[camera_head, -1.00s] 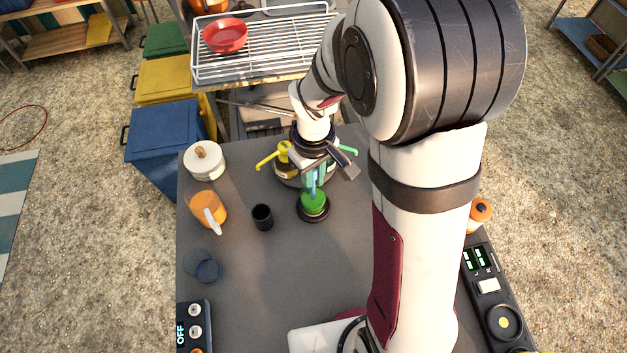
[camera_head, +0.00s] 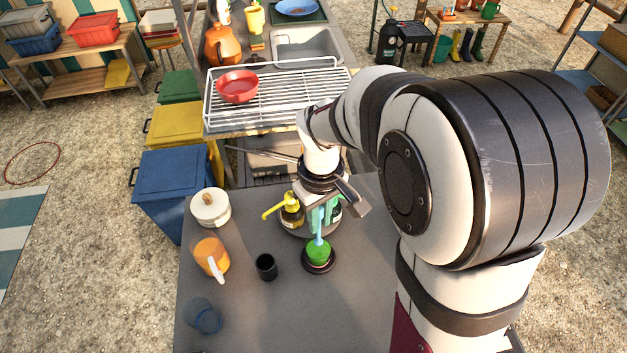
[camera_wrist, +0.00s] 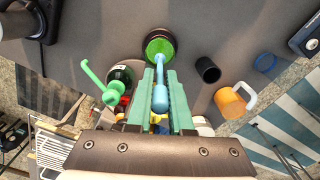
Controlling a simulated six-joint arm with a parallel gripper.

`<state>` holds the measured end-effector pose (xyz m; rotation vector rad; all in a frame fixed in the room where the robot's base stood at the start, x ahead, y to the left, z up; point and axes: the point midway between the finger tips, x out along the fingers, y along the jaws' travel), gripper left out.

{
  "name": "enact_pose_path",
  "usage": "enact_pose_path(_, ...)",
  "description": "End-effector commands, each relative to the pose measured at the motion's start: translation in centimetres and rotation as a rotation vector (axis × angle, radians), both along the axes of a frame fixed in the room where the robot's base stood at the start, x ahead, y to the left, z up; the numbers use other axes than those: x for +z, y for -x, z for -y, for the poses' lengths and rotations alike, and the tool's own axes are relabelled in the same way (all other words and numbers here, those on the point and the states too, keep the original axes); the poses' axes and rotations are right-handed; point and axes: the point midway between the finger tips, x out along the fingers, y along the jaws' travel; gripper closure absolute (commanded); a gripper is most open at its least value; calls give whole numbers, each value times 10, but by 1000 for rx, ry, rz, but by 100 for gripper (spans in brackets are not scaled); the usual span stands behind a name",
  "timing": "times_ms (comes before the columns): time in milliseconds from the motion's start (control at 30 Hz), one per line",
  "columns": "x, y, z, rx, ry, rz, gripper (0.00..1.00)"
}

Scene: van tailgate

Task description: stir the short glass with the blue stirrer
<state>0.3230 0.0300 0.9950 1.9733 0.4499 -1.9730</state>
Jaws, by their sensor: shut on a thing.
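The short glass (camera_head: 317,254), with green contents, stands on a dark round coaster (camera_head: 319,268) on the grey tabletop; it also shows in the wrist view (camera_wrist: 158,46). My gripper (camera_head: 325,212) is above and just behind it. Its green fingers are shut on the blue stirrer (camera_wrist: 160,95), which also shows in the head view (camera_head: 318,233). The stirrer points down and its lower end meets the green contents in both views. I cannot tell how deep its tip is.
A black cup (camera_head: 266,267), an orange mug (camera_head: 212,256) and a white lidded pot (camera_head: 210,207) stand to the left. The tabletop in front of the glass is clear.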

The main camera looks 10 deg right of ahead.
Motion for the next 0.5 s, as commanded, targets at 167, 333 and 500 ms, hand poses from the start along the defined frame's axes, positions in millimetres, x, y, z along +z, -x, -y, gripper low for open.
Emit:
enact_pose_path(167, 0, 0, 0, 0, 0, 0, 100)
enact_pose_path(333, 1, 0, 0, 0, 0, 0, 100)
enact_pose_path(500, 20, -1, 0, -1, -1, 4, 100)
